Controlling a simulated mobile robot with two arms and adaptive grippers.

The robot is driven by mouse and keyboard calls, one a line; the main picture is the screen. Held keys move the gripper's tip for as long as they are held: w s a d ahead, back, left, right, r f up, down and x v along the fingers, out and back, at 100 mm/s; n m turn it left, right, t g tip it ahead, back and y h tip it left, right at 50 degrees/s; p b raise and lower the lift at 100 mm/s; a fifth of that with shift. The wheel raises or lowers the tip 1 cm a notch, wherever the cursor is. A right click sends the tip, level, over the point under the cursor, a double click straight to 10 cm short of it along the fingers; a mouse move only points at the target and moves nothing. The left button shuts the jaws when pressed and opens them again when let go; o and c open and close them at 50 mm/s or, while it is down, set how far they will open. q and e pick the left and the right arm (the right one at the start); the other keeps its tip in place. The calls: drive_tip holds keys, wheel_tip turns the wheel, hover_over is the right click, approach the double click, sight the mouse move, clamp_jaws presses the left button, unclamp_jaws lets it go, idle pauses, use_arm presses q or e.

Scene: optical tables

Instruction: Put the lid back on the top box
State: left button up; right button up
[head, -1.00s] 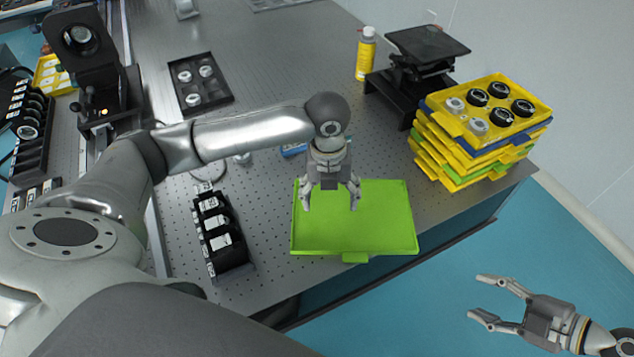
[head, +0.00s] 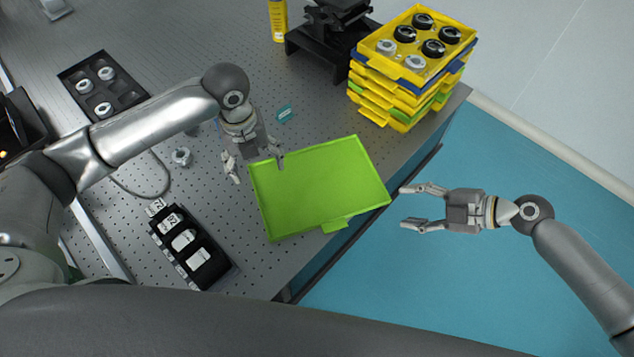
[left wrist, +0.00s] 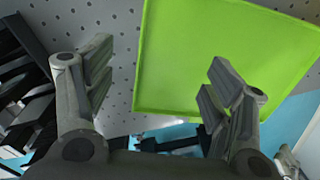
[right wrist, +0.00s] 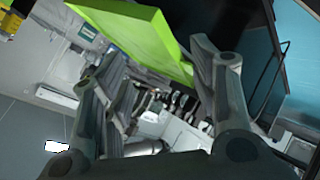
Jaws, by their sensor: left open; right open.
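The green lid (head: 320,185) lies flat on the table near its front edge, with a small tab on its front side. It also fills the upper part of the left wrist view (left wrist: 215,60), and its edge shows in the right wrist view (right wrist: 150,35). The top box (head: 420,82) is yellow, uncovered, and sits on a stack at the back right, holding several black and grey round parts. My left gripper (head: 256,168) is open and empty above the lid's far left corner. My right gripper (head: 404,207) is open and empty, just right of the lid's front right corner, beyond the table edge.
Yellow, green and blue boxes (head: 383,110) make up the stack under the top box. A black stand (head: 325,40) and a yellow bottle (head: 278,20) are behind. A black holder (head: 190,245) stands left of the lid, and a black tray (head: 100,88) lies farther back.

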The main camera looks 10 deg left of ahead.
sight(265, 186)
use_arm(q)
drive_tip(key=f, duration=0.8)
drive_tip(key=shift+w+d+f, duration=0.15)
drive_tip(key=shift+d+f, duration=0.05)
drive_tip(key=shift+f, duration=0.05)
use_arm(e)
drive_tip(key=x, duration=0.8)
drive_tip(key=shift+w+a+f, duration=0.1)
drive_tip(key=shift+a+f, duration=0.05)
drive_tip(key=shift+a, duration=0.05)
use_arm(q)
drive_tip(key=shift+c, duration=0.2)
